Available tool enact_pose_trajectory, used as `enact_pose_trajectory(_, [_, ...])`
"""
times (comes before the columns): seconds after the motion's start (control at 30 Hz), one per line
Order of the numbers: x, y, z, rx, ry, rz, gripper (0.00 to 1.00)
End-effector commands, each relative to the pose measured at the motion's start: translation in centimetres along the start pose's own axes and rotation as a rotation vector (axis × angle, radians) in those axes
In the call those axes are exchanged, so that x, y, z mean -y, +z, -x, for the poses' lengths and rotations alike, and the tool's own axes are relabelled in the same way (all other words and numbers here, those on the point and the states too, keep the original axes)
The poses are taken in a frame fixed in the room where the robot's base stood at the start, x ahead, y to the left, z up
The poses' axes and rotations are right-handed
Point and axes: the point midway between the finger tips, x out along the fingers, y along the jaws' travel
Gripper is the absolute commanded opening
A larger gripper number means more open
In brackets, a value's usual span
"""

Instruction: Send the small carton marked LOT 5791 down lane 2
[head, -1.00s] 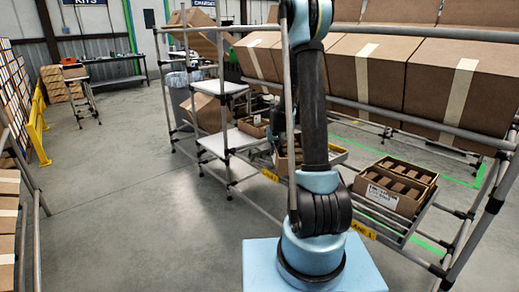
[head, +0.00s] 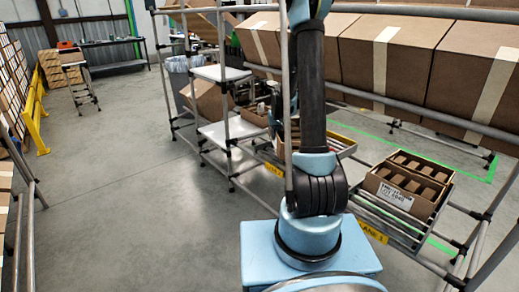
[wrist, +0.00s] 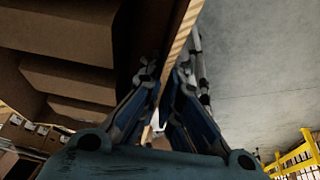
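In the wrist view my gripper (wrist: 166,72) has its two fingers close together, one on each side of a cardboard wall edge (wrist: 181,38). I cannot tell whether they press on it. That wall belongs to a carton with brown blocks (wrist: 72,78) inside, seen close up; no lot mark shows. Another small carton (head: 254,117) is left of my arm.
Yellow lane signs mark the rack front: lane 1 (head: 373,232) at right and another (head: 274,170), partly hidden by my arm. Large taped cartons (head: 385,55) lean above. White shelves (head: 228,132) and a tilted carton (head: 207,101) stand left.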

Motion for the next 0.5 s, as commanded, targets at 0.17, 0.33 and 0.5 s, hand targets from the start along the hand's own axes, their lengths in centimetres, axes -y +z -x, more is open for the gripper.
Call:
enact_pose_trajectory(0.17, [3.7,3.6,0.0,0.021,-0.103,0.191,0.00])
enact_pose_trajectory(0.33, [7.1,6.8,0.3,0.021,-0.204,0.378,0.00])
enact_pose_trajectory(0.5, [8.8,8.5,0.7,0.014,-0.259,0.478,0.00])
